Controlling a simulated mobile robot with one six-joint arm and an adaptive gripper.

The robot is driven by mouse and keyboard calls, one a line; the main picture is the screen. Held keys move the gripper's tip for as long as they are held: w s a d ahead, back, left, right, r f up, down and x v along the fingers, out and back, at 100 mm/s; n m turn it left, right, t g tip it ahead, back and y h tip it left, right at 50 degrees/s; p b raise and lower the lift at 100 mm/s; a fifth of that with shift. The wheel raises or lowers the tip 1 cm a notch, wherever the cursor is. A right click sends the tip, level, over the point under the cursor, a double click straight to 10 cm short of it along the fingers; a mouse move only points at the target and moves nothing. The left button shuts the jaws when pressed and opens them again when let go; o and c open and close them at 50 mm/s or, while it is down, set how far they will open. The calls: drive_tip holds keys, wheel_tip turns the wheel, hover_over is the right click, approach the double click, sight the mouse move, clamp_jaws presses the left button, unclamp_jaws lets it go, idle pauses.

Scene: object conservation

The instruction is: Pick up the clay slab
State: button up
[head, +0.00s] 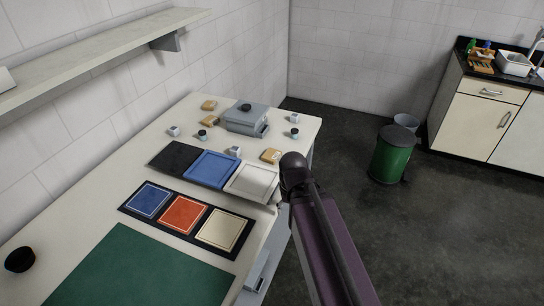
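One tan piece (270,155) lies behind the white tray, left of my arm. Two more lie at the back left, an upper one (208,105) and a lower one (209,121) beside the grey box. My purple arm rises from the bottom right, with its dark rounded joint at the table's right edge. My gripper's fingers cannot be made out; the arm seems to hide them.
Black, blue and white trays (265,181) stand mid-table, before a grey lidded box (245,119) and small cubes and jars. A dark mat (183,235) holds blue, red and cream squares; a green mat (140,270) lies in front. A green bin (391,158) stands on the floor.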

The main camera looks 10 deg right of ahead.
drive_tip(key=shift+o, duration=0.3)
drive_tip(key=shift+r, duration=0.25)
wheel_tip(320, 180, up, 12)
drive_tip(key=r+m+p, duration=0.1)
drive_tip(key=m+p, duration=0.7)
drive_tip(key=p, duration=0.5)
hover_over(272, 155)
drive_tip(key=shift+w+f, duration=0.15)
drive_tip(key=shift+f, duration=0.15)
drive_tip(key=shift+f, duration=0.15)
wheel_tip(272, 155, down, 8)
drive_tip(key=b, duration=0.8)
drive_tip(key=shift+f+b, duration=0.15)
drive_tip(key=shift+b, duration=0.2)
